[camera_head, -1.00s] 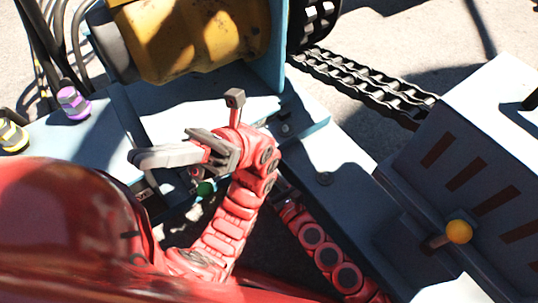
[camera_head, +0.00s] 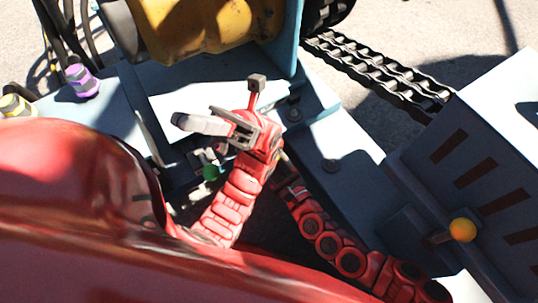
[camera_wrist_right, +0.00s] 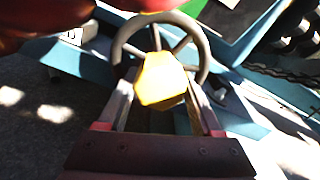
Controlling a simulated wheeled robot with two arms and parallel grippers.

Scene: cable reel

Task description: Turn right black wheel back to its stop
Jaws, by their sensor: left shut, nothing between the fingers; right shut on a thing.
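The black wheel (camera_wrist_right: 203,48) shows in the right wrist view as a dark ring with spokes, near the top middle. A yellow faceted knob (camera_wrist_right: 160,82) is in front of it. My right gripper (camera_wrist_right: 160,98) is shut on this knob, with one finger on each side; the knob hides part of the wheel. In the head view the wheel and the right fingertips cannot be made out. My left gripper (camera_head: 188,123) is shut and empty, above the blue machine frame near a green button (camera_head: 210,173).
A worn yellow drum (camera_head: 200,30) lies at the back. A black chain (camera_head: 385,75) runs to the right. A slotted blue-grey box (camera_head: 470,165) carries an orange-knobbed lever (camera_head: 462,230). A purple knob (camera_head: 82,82) and a yellow knob (camera_head: 15,106) stand at the left.

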